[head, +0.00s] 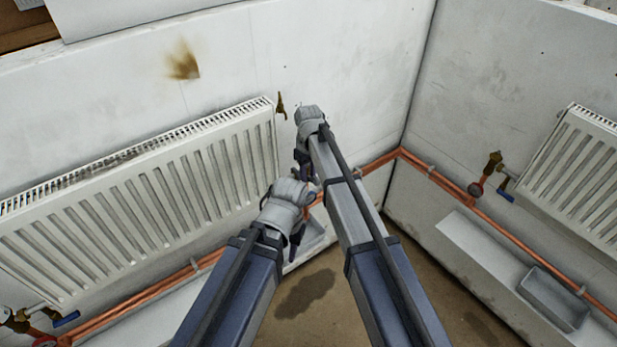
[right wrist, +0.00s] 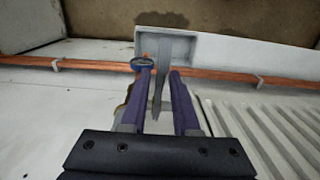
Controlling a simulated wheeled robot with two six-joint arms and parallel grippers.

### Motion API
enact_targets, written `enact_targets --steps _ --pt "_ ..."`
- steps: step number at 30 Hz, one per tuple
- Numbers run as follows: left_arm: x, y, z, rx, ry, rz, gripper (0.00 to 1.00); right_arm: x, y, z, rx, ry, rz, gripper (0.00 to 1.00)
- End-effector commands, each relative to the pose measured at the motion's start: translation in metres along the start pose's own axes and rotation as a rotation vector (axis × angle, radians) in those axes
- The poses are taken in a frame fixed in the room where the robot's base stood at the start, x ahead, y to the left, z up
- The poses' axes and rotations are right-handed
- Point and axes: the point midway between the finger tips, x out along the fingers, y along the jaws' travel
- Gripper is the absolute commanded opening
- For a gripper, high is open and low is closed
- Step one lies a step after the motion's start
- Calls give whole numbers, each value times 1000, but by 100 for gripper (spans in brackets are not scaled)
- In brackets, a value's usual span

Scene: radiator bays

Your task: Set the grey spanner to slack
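The grey spanner (right wrist: 161,80) shows in the right wrist view as a long grey bar. It lies lengthwise between the two purple fingers of my right gripper (right wrist: 160,75), with a visible gap to the right finger. Whether it touches the left finger I cannot tell. In the head view my right gripper (head: 304,172) is the upper one, beside the left radiator's right end, and the spanner is hidden or too small to make out there. My left gripper (head: 295,240) is just below it; its fingers overlap, so its opening is unclear.
The left radiator (head: 140,195) hangs on the wall, with a brass fitting (head: 281,106) at its upper right. Copper pipes (head: 460,202) run along both walls. A gauge (head: 476,189) and blue lever (head: 506,195) sit by the right radiator (head: 580,175). A grey tray (right wrist: 225,52) lies beyond the spanner.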

Motion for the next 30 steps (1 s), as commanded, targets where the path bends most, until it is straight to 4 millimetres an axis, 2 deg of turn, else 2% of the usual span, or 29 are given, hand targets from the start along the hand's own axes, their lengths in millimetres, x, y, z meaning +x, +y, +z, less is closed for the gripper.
enact_targets --steps 1,7,30 --pt "0 0 0 0 0 0 39 0 0 0 0 0 0 22" --pt "0 0 0 0 0 0 39 0 0 0 0 0 0 0" --pt "0 0 0 0 0 0 39 0 0 0 0 0 0 0"
